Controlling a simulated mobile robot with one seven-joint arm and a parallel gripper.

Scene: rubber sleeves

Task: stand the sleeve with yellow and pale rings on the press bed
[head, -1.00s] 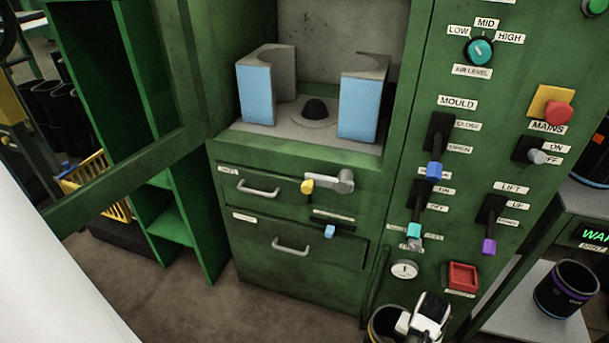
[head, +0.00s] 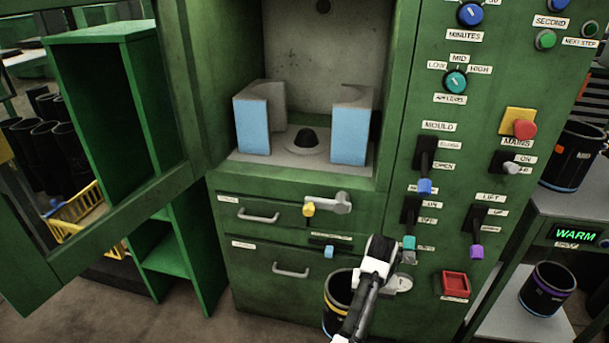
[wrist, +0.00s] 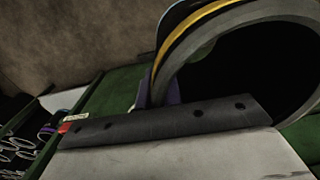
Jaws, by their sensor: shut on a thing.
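A black sleeve (head: 335,302) with a yellow ring hangs in front of the press's lower right side in the head view. It also shows large in the wrist view (wrist: 215,28), with a yellow and a pale band near its open rim. My gripper (head: 362,300) is shut on the sleeve's wall; its arm hides the sleeve's right side. The grey press bed (head: 300,170) is above and left of my gripper, with a black dome (head: 307,138) in its middle. Nothing stands on the dome.
Two blue-faced mould halves (head: 252,125) (head: 349,132) stand apart on either side of the dome. The green door (head: 115,205) is swung open at left. Levers and knobs line the panel at right. A purple-ringed sleeve (head: 547,290) stands on the right shelf.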

